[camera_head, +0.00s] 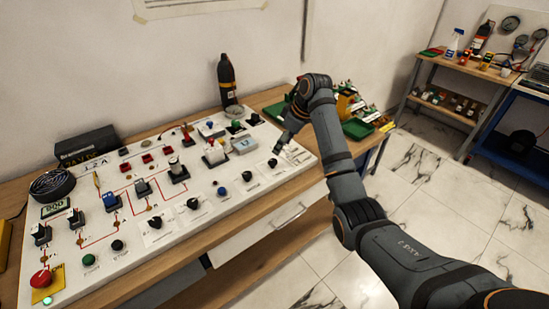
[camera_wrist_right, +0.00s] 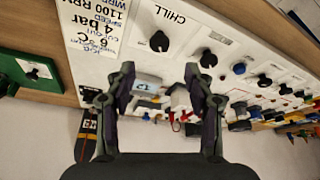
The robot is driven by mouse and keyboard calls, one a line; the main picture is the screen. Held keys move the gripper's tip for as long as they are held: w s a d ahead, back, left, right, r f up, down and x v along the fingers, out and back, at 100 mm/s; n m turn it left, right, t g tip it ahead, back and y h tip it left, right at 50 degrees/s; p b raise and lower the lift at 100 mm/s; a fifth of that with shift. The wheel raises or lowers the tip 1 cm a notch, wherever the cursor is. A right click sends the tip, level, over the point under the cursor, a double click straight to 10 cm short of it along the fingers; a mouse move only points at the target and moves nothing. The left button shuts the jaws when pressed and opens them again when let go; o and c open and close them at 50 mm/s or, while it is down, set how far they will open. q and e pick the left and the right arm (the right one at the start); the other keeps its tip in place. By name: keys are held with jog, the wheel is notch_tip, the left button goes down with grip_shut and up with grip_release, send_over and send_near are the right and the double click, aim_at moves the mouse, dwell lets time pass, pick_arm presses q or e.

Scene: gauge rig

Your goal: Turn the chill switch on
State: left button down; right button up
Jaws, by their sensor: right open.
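The chill switch (camera_wrist_right: 159,41) is a black rotary knob on the white panel (camera_wrist_right: 215,22), beside the printed word CHILL in the right wrist view. Its pointer setting is too small to tell. In the head view, the black knob (camera_head: 272,163) near the panel's right end appears to be this switch. My right gripper (camera_wrist_right: 157,88) is open and empty, its fingers apart above the panel, with the knob beyond the fingertips and not touched. In the head view the right gripper (camera_head: 285,140) hangs over the panel's right end. My left gripper is not in view.
Other knobs, such as a black one (camera_head: 250,177) and a blue one (camera_head: 223,190), line the panel's front edge. A white box-like part (camera_head: 244,146) stands behind the knob. A dark bottle (camera_head: 227,80) stands at the back. A green tray (camera_head: 357,129) lies to the right.

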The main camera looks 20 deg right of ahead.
aim_at(273, 161)
jog(key=x, duration=0.8)
jog(key=shift+w+f+p, duration=0.1)
jog(key=shift+f+p, duration=0.3)
grip_shut()
